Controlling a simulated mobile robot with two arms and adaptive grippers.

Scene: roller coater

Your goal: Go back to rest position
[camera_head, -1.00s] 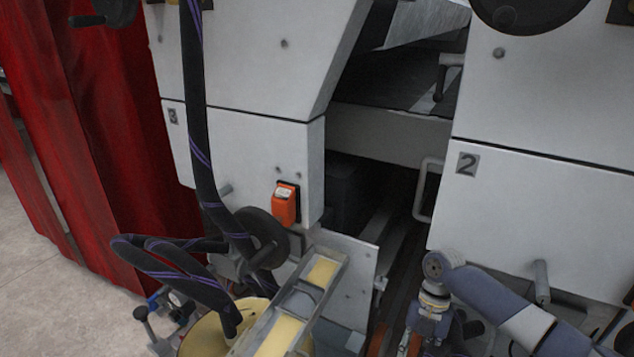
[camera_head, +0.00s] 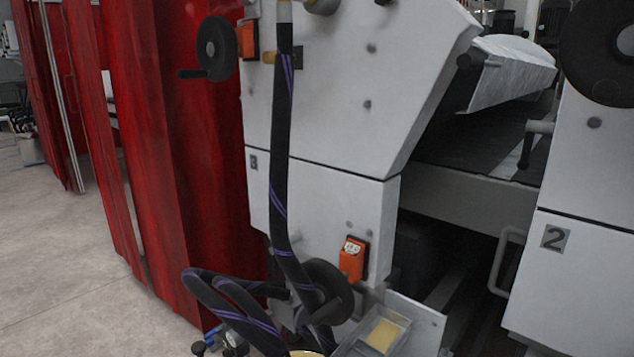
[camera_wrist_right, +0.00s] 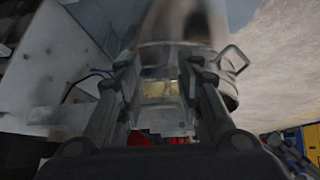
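My right gripper (camera_wrist_right: 160,88) shows in the right wrist view. Its two fingers stand apart, and I see nothing clasped between them. A blurred grey rounded object with a curved metal handle (camera_wrist_right: 236,60) lies beyond the fingers; I cannot tell what it is. Neither of my grippers shows in the head view, and my left gripper is in no view.
The grey coating machine (camera_head: 330,110) fills the middle and right, with black hoses (camera_head: 281,160), a handwheel (camera_head: 327,290) and an orange box (camera_head: 353,260). A metal trough (camera_head: 365,335) juts out low. Red curtains (camera_head: 180,130) hang left. Grey floor (camera_head: 50,260) is clear there.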

